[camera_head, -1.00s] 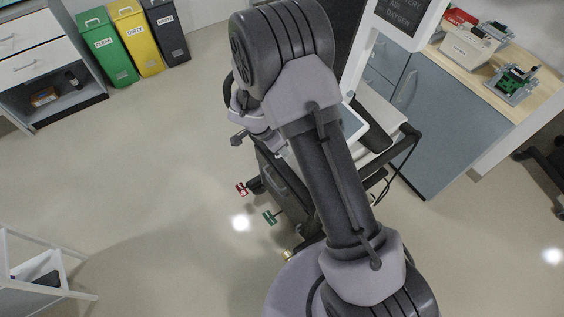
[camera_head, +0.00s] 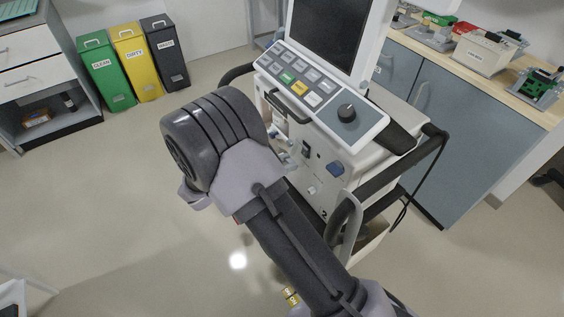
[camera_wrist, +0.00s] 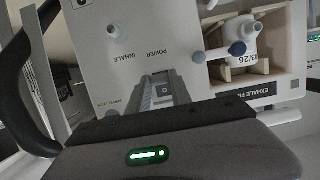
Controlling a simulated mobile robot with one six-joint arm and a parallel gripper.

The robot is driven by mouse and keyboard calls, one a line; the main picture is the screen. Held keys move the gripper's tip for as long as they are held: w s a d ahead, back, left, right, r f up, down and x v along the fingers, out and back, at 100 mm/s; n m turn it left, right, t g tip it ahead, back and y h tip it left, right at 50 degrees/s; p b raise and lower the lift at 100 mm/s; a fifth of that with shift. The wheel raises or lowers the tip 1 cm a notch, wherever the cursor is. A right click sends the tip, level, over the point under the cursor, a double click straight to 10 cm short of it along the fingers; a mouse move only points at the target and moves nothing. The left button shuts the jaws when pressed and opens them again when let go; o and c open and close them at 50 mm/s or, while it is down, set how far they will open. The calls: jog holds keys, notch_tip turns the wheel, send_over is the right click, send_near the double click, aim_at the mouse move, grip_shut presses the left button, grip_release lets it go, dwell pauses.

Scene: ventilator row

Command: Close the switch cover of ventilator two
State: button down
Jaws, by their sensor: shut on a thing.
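Ventilator two (camera_head: 350,163) is a white cart unit with a dark screen, a button panel and a small "2" low on its front. A dark power switch (camera_head: 306,151) shows on that front in the head view. In the wrist view, the front panel (camera_wrist: 105,70) appears upside down with "POWER" and "INHALE" lettering. My gripper (camera_wrist: 163,90) is at the power switch, its fingers on either side of a small grey piece marked "0". It is shut at the switch cover, whose outline and angle I cannot make out. In the head view my arm hides the gripper.
A dark rail (camera_head: 395,165) sticks out on the ventilator's right side. A counter (camera_head: 460,110) with devices stands behind right. Green, yellow and dark bins (camera_head: 128,62) stand back left. Floor at left is clear.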

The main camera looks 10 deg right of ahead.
jog(key=shift+w+d+f+t+h, duration=0.2)
jog(key=shift+d+f+t+h, duration=0.25)
jog(key=shift+h, duration=0.6)
jog(key=shift+w+d+f+t+h, duration=0.2)
jog(key=shift+d+f+h, duration=0.35)
jog(key=shift+h, duration=0.5)
jog(key=c, duration=1.2)
grip_release()
jog(key=shift+o, duration=0.2)
jog(key=p+v, duration=0.3)
jog(key=v, duration=1.4)
jog(key=shift+s+a+p, duration=0.15)
jog(key=shift+a+p, duration=0.05)
jog(key=shift+p, duration=0.1)
jog(key=shift+f, duration=0.1)
